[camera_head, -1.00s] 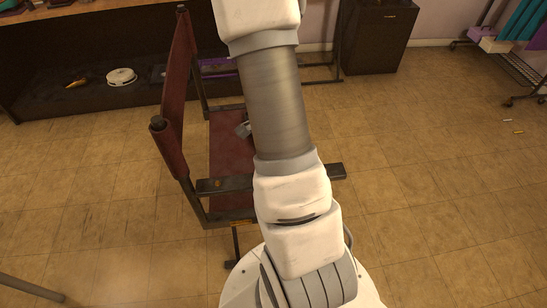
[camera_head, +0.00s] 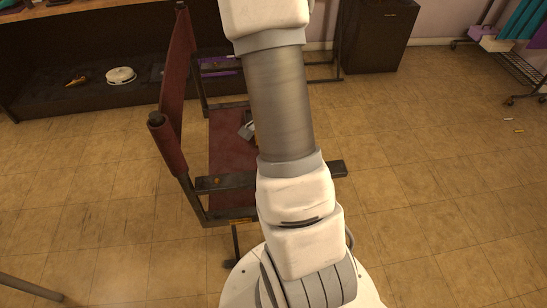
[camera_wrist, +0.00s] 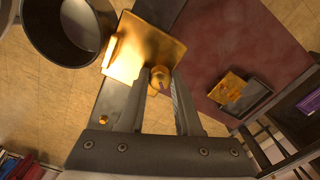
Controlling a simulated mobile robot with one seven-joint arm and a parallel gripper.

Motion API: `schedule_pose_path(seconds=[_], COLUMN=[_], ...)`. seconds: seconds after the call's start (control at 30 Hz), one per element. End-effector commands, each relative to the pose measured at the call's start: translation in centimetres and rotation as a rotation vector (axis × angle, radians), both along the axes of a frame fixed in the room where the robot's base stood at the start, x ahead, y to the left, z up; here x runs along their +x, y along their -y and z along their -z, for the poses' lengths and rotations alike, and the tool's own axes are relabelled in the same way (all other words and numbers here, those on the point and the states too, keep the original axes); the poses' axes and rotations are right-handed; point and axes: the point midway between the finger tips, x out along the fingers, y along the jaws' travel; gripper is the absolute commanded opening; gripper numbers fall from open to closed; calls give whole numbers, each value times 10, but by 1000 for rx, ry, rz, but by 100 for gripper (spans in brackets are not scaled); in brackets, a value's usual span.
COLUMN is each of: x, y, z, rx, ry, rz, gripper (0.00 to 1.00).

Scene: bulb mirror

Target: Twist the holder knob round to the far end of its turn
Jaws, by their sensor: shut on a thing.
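In the wrist view, a small round gold knob (camera_wrist: 159,79) sits between the fingertips of my gripper (camera_wrist: 158,85), which is shut on it. Just beyond the knob is a square gold plate (camera_wrist: 143,45). A dark round cup-shaped holder (camera_wrist: 66,28) is beside the plate at the upper left. These parts are at the dark armrest bar (camera_wrist: 112,98). In the head view my arm hides the gripper, knob and holder. The knob's turn angle is hard to read.
A folding chair with a red seat (camera_head: 228,150) and red back (camera_head: 176,70) stands under my arm. A gold and grey object (camera_wrist: 235,92) lies on the seat. A black cabinet (camera_head: 375,38) stands behind.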

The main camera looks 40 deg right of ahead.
Motion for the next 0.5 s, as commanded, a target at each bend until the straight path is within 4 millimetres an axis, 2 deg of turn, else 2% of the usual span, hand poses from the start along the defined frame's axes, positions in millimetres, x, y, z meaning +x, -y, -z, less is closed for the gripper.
schedule_pose_path(seconds=[0.17,0.5], x=[1,1], y=[0,1], z=[0,0], rx=[-1,-1], ry=[3,3], rz=[-46,-271], gripper=[0,0])
